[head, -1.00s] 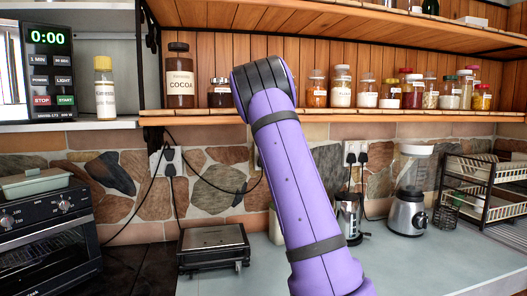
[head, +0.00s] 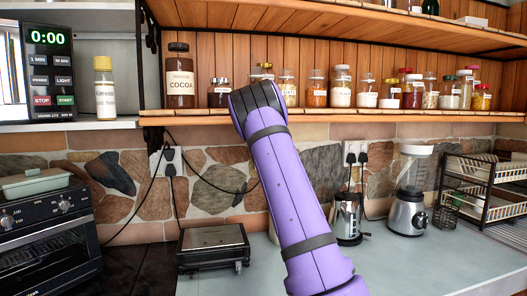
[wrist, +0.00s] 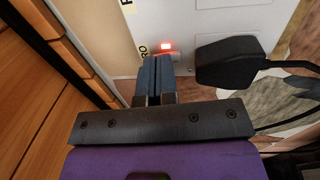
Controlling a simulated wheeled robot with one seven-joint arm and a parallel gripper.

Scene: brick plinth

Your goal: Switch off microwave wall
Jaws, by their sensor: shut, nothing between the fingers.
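In the wrist view a white wall plate (wrist: 205,18) fills the upper middle, with part of a label ending "RO" at its edge. A small switch with a lit red light (wrist: 166,46) is on it. My gripper (wrist: 160,62) is shut and empty, its fingertips just below the red light; I cannot tell if they touch the switch. A black plug (wrist: 230,62) sits right of the fingers. In the head view my arm hides the gripper and this plate. The microwave (head: 49,75) at the left shows a green 0:00.
A wooden shelf (head: 210,116) with jars runs above the stone wall. Other sockets (head: 355,150) with plugs are on the wall. A scale (head: 213,238), a kettle (head: 347,215) and a blender (head: 409,205) stand on the counter. A plug's cord (wrist: 298,66) runs right of my gripper.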

